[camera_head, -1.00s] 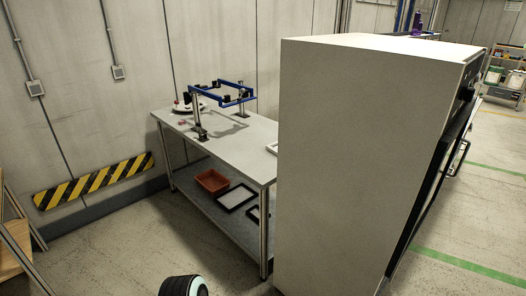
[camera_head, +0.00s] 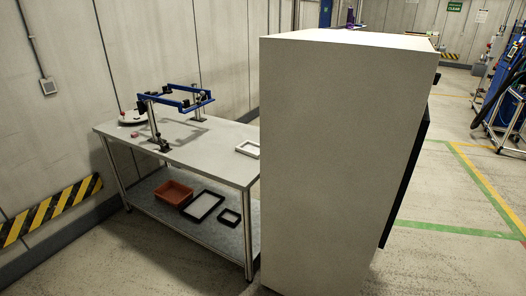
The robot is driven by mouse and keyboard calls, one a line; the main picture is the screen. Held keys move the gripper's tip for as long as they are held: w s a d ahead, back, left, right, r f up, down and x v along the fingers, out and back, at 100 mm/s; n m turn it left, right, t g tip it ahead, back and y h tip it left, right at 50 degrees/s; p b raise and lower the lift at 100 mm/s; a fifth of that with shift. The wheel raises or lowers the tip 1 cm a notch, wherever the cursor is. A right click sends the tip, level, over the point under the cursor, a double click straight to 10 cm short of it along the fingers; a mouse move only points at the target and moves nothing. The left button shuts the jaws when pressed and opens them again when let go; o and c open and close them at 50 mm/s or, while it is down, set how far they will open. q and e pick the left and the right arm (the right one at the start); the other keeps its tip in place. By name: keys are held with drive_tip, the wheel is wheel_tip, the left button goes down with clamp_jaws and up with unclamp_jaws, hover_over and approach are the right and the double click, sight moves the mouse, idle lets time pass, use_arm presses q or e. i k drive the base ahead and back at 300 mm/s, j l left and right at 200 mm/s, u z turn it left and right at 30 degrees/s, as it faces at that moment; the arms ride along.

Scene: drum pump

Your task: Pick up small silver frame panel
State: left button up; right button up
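A small pale silver-white frame (camera_head: 248,149) lies flat on the grey table top (camera_head: 210,158), at its right end. The tall cabinet stands close beside it in the picture and may cover its right edge. On the table's lower shelf lie a larger black-rimmed frame (camera_head: 192,205) and a small black frame (camera_head: 237,216). Neither of my grippers is in view.
A tall beige cabinet (camera_head: 325,150) blocks the middle and the table's right end. A blue clamp fixture (camera_head: 180,101) stands on the table. A red-brown bin (camera_head: 172,192) sits on the shelf.

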sight(251, 149)
drive_tip(key=j, duration=0.3)
drive_tip(key=i+j+u, duration=0.15)
drive_tip(key=i+j, duration=0.5)
